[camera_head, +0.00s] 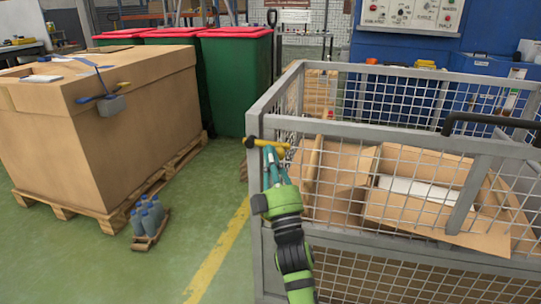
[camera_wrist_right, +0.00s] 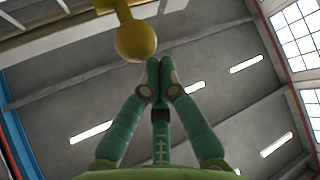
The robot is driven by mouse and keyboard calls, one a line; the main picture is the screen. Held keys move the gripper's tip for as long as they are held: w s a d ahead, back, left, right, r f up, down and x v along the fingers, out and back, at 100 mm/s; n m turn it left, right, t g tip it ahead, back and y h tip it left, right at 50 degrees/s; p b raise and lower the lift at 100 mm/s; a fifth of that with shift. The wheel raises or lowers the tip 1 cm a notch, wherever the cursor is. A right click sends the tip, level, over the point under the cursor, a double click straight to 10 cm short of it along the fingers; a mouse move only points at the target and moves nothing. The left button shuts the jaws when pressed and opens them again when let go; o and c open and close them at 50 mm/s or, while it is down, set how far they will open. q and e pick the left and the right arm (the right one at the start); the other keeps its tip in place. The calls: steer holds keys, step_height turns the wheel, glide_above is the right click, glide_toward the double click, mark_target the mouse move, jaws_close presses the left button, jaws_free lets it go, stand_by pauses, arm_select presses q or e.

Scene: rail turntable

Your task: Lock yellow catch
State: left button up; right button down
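The yellow catch (camera_head: 270,143) is a bar at the upper left corner of the grey wire-mesh cage (camera_head: 400,134), with a rounded end. In the right wrist view the catch (camera_wrist_right: 136,38) shows as a rod ending in a yellow ball, just left of my fingertips. My right gripper (camera_head: 268,153) is below the catch in the head view, its fingers pointing up. In the wrist view the teal fingertips (camera_wrist_right: 162,66) meet, with nothing seen between them. Whether they touch the catch I cannot tell. My left gripper is not in view.
Open cardboard boxes (camera_head: 425,190) lie inside the cage. Green bins (camera_head: 237,85) with red lids stand behind.

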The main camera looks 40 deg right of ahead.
stand_by(0.5)
step_height(320, 180, up, 10)
stand_by(0.5)
stand_by(0.3)
